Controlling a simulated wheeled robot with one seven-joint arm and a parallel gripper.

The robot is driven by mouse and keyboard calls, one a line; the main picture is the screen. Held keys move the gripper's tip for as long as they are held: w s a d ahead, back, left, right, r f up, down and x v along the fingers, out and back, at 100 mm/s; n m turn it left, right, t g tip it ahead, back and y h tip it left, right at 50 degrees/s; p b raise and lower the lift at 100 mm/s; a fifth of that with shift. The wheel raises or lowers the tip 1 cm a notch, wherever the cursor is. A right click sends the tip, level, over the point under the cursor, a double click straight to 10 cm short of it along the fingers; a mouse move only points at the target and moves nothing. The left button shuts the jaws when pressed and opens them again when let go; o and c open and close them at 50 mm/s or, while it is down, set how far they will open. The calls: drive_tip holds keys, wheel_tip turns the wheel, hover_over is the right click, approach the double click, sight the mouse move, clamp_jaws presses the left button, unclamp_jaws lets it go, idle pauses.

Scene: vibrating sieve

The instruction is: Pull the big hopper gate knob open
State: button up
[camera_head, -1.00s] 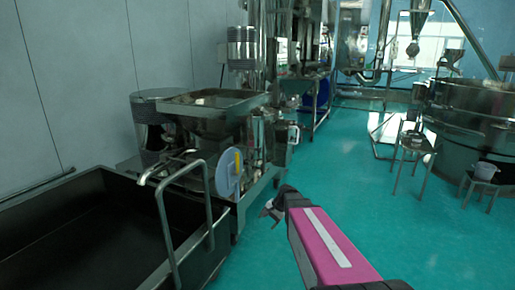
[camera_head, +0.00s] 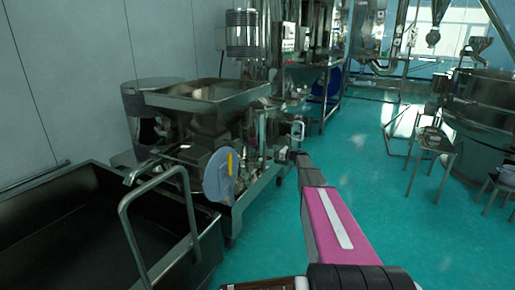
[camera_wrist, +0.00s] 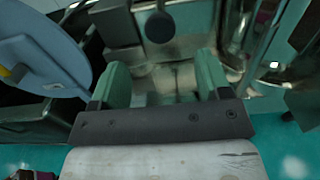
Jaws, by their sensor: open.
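The big steel hopper (camera_head: 207,97) stands on the sieve machine left of centre in the head view. In the wrist view, a dark round knob (camera_wrist: 159,27) on a short stem shows near the top, in front of metal parts. It looks like the gate knob, but I cannot make it out in the head view. My gripper (camera_wrist: 165,75) is open, with two green fingers apart and nothing between them. The knob is beyond the fingertips, roughly in line with the gap and not touched. In the head view, my arm reaches beside the machine's right side; the fingers are not clear there.
A pale blue disc with a yellow handle (camera_head: 219,178) is on the machine's near side; it also shows left in the wrist view (camera_wrist: 42,52). A black bin (camera_head: 70,225) with a metal rail (camera_head: 130,222) stands front left.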

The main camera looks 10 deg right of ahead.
sight(259, 147)
drive_tip(key=x, duration=1)
drive_tip(key=c, duration=1.2)
drive_tip(key=v, duration=0.7)
drive_tip(key=shift+s+d, duration=0.25)
drive_tip(key=shift+s, duration=0.05)
drive_tip(key=shift+c, duration=0.4)
drive_tip(key=o, duration=1.3)
drive_tip(key=shift+d, duration=0.1)
drive_tip(key=v, duration=1)
drive_tip(key=shift+s+d, duration=0.2)
drive_tip(key=shift+d, duration=0.05)
